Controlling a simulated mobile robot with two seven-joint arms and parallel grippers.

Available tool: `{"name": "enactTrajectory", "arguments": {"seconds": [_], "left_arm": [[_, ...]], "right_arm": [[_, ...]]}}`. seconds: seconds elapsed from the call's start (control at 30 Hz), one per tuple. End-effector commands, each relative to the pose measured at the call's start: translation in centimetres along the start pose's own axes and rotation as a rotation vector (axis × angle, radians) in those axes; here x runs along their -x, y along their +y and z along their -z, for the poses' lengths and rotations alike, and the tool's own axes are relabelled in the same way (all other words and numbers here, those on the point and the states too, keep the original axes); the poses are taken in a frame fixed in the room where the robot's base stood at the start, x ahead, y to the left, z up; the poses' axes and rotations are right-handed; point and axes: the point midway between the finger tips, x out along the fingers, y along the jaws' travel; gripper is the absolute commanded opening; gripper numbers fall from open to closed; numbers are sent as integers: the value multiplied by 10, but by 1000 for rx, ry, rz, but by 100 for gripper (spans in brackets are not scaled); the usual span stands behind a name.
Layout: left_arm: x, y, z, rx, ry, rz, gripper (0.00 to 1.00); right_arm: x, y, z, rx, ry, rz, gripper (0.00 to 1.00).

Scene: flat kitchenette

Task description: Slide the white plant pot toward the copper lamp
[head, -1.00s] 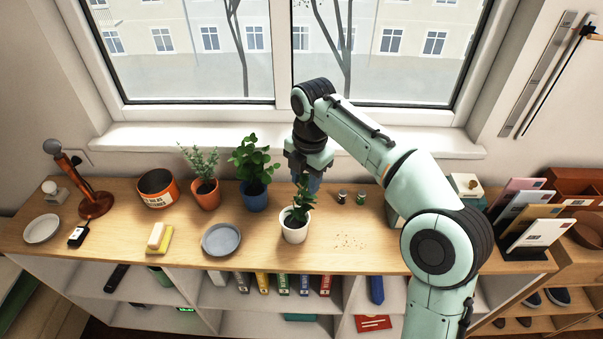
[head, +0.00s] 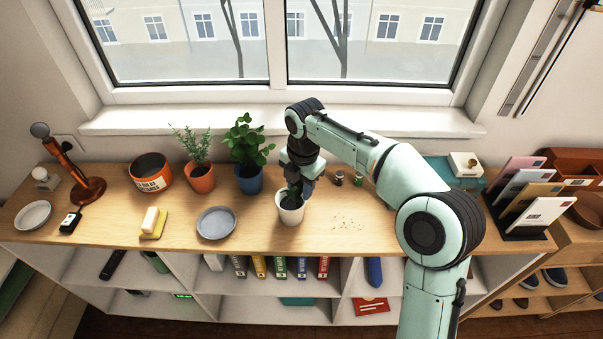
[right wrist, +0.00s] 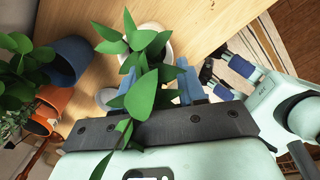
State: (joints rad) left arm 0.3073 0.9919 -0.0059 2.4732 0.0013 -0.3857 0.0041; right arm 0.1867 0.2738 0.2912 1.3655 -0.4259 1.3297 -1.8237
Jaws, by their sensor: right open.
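The white plant pot (head: 290,212) stands upright on the wooden counter, right of the grey plate. Its green plant is mostly hidden behind my right gripper (head: 298,191) in the head view. In the right wrist view the leaves (right wrist: 141,80) rise between my open fingers, in front of the pot's white rim (right wrist: 168,52). The fingers are down around the plant, close to the rim; I cannot tell if they touch the pot. The copper lamp (head: 88,188) stands at the counter's left end.
Between pot and lamp are the grey plate (head: 216,223), a yellow sponge block (head: 153,225) and a black device (head: 70,221). Behind stand a blue pot (head: 248,180), an orange pot (head: 201,181) and an orange tin (head: 151,172). Crumbs (head: 349,222) lie to the right.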

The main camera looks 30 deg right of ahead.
Motion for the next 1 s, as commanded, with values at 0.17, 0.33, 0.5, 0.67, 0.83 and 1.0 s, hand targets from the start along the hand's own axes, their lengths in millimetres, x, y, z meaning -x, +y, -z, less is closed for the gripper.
{"name": "enactTrajectory", "arguments": {"seconds": [0.17,0.33,0.5,0.67,0.83,1.0], "left_arm": [[-5,-2,-1,1,-2,1,43],[-7,-3,-2,1,-3,1,43],[-6,-3,-2,1,-3,1,43],[-6,-3,-2,1,-3,1,43],[-6,-3,-2,1,-3,1,43],[-6,-3,-2,1,-3,1,43]], "right_arm": [[-25,0,0,-1,0,2,40],[-34,0,0,0,-1,0,40],[-35,0,0,0,-1,-1,40],[-35,0,0,0,-1,-1,34],[-35,0,0,0,-1,-1,0],[-35,0,0,0,0,-1,0]]}}
